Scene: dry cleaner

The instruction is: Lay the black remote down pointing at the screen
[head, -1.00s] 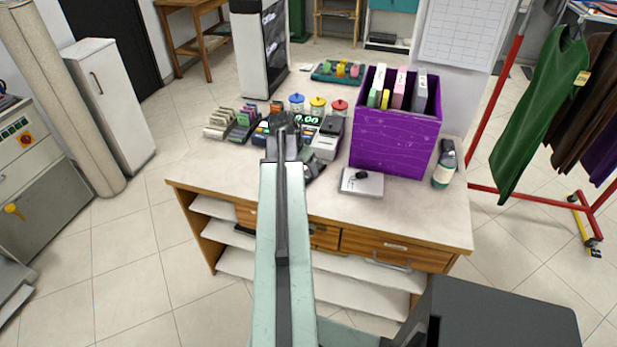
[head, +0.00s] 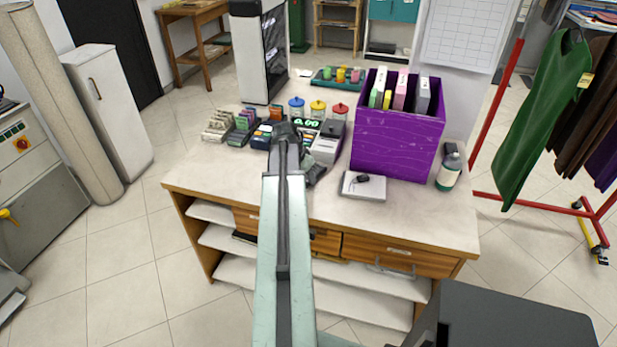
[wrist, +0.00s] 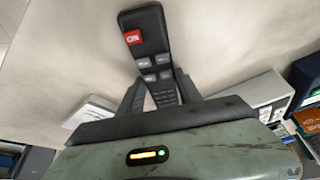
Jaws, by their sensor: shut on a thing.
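In the wrist view the black remote (wrist: 150,40), with a red ON button and grey keys, sits between the two dark fingers of my gripper (wrist: 160,88). The gripper is shut on it, and the remote's red-button end points away from the gripper. In the head view my gripper (head: 288,140) is over the counter, in front of the card machines; my arm hides most of the remote there. A small display with green digits (head: 306,123) stands just behind the gripper. I cannot tell whether the remote touches the counter.
The counter's front left is clear.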

